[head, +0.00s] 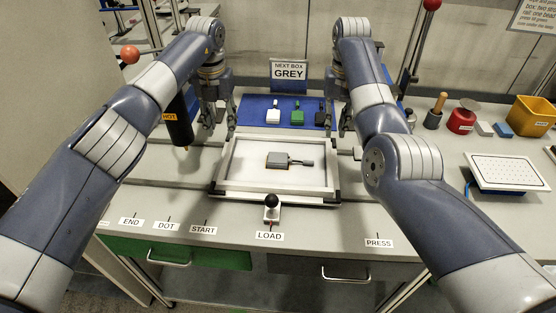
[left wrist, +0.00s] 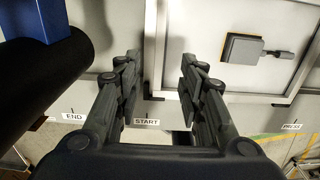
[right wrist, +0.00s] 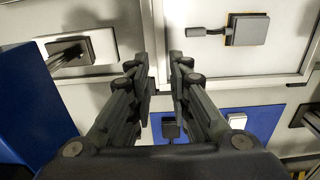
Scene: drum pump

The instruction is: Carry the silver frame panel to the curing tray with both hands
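The silver frame panel (head: 222,187) lies flat on the bench, a white sheet inside a metal rim, with a grey box with a handle (head: 280,160) on it. My left gripper (head: 217,122) is at the panel's left side, open; the left rim shows between its fingers (left wrist: 160,80). My right gripper (head: 342,125) is at the panel's right side, its fingers (right wrist: 162,75) open but closer together, with the right rim between them. I cannot tell whether any finger touches the rim. The white perforated tray at the right (head: 505,170) appears to be the curing tray.
A blue mat (head: 255,103) behind the panel holds white, green and black boxes. A black-handled lever (head: 271,205) stands at the front by LOAD. A dark cylinder marked HOT (head: 178,125) hangs near my left arm. A red pot (head: 461,121) and yellow bin (head: 530,116) stand at right.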

